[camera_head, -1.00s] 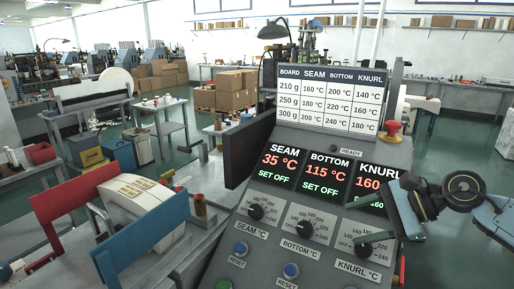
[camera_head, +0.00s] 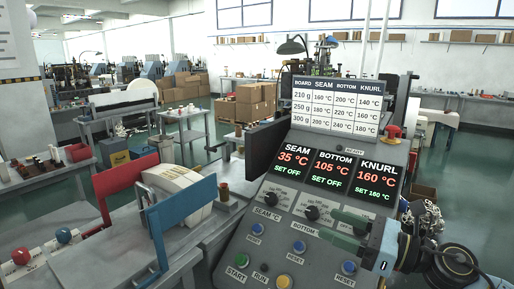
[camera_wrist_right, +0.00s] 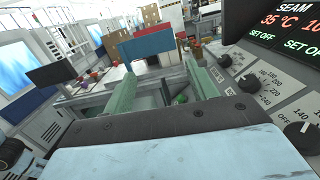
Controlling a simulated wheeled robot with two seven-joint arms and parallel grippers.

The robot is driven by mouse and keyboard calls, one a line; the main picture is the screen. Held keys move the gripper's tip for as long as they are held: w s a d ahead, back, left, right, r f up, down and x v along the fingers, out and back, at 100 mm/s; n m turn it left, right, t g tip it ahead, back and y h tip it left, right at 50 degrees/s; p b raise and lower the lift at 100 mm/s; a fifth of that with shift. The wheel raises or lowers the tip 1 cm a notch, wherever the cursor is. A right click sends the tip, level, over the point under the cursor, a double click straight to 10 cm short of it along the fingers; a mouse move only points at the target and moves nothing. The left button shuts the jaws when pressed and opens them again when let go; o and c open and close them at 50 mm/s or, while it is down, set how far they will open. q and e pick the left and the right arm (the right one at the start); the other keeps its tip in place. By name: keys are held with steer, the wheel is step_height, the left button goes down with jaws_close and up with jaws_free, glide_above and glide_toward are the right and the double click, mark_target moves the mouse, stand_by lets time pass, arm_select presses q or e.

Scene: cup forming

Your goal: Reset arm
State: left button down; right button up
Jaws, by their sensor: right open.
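My right gripper (camera_head: 334,228) comes in from the lower right in the camera_head view. Its two green fingers are apart and hold nothing, over the right part of the grey control panel (camera_head: 262,226). They hide the knurl dial. In the right wrist view the open fingers (camera_wrist_right: 160,80) stand apart, with the panel to their right. The seam dial (camera_head: 271,199) and bottom dial (camera_head: 312,213) are uncovered. The displays read seam 35 °C, set off; bottom 105 °C, set off; knurl 160 °C, set 160 °C. My left gripper is out of view.
A red emergency button (camera_head: 393,131) sits at the panel's right edge. Reset buttons (camera_head: 299,246) and a green start button (camera_head: 241,261) line its lower part. Left of the panel are a white machine with a blue plate (camera_head: 188,222) and a red plate (camera_head: 125,177).

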steer(key=s+d+f+m+t+h, duration=0.25)
steer(key=f+m+h, duration=0.45)
steer(key=m, duration=0.9)
steer(key=s+d+f+m+t+h, duration=0.2)
steer(key=d+f+m+t+h, duration=0.45)
steer(key=m, duration=0.95)
steer(key=s+a+f+m+g+h, duration=0.1)
steer(key=s+a+f+m+g, duration=0.1)
steer(key=s+f+m+g, duration=0.8)
steer(key=s+a+f+m+g+h, duration=0.1)
steer(key=s+f+m+g, duration=0.35)
steer(key=s, duration=0.85)
step_height(320, 180, down, 23)
steer(key=s+n+g, duration=0.2)
steer(key=g, duration=0.1)
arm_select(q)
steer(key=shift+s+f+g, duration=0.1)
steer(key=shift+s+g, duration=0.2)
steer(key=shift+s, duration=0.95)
arm_select(e)
steer(key=s+d+f, duration=0.3)
steer(key=s+f, duration=1.2)
steer(key=s, duration=0.1)
steer(key=shift+f+g, duration=0.35)
steer(key=shift+f, duration=0.05)
